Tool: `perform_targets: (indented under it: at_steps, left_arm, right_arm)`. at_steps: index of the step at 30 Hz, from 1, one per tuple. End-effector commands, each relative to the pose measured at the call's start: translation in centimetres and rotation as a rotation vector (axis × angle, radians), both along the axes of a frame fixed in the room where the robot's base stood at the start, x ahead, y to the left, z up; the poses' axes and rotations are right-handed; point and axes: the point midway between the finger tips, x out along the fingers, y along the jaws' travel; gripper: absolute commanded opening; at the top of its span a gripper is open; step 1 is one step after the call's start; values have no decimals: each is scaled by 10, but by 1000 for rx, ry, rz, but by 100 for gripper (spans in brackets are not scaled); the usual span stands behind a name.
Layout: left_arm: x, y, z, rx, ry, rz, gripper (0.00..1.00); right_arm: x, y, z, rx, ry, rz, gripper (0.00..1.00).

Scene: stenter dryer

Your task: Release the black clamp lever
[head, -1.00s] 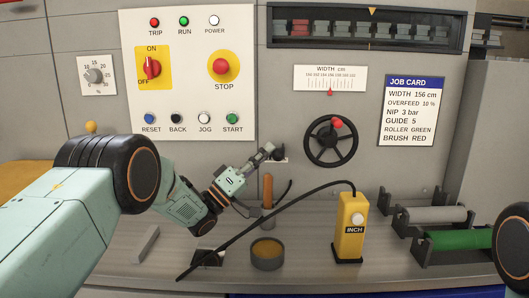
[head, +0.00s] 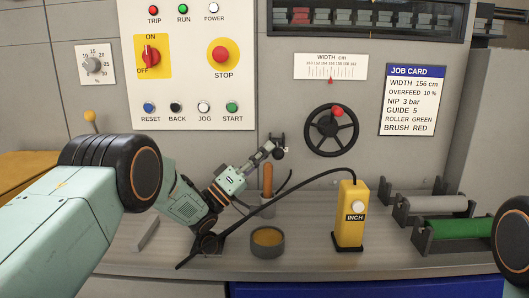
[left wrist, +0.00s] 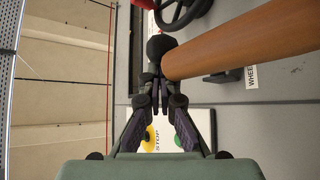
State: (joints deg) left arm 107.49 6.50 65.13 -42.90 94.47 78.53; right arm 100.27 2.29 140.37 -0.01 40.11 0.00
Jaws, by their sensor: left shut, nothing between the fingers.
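The black clamp lever (head: 281,140) is on the grey panel, left of the handwheel in the head view. Its round black knob (left wrist: 160,47) shows just past my fingertips in the left wrist view. My left gripper (head: 271,147) is at the lever, with its fingers shut and empty. In the left wrist view the closed fingertips (left wrist: 157,80) are right by the knob; I cannot tell whether they touch. The fingers and a wooden handle hide part of the lever. My right gripper is not in view.
The wooden handle (head: 267,180) stands upright below the gripper. The black handwheel (head: 331,130) with a red knob is close right. A yellow INCH pendant (head: 349,218), its cable and a round tin (head: 267,243) stand on the ledge. A control panel (head: 190,60) is above.

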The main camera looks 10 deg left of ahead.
Motion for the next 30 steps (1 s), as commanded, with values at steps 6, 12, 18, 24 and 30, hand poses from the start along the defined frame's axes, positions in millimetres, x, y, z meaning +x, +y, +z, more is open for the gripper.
perform_targets:
  at_steps: [6, 12, 18, 24, 30]
  left_arm:
    - [0, -2, 2, 3, 4, -4, 0]
    - [0, -1, 36, 1, 0, -2, 0]
    - [0, 0, 73, 0, -1, 0, 0]
    - [0, 1, 95, 0, 0, 0, 0]
    - [0, 1, 100, 0, 1, 0, 0]
  right_arm:
    - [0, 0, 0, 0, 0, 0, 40]
    - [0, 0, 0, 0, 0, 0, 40]
    - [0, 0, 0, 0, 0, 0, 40]
    - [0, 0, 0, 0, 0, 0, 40]
    - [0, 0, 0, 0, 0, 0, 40]
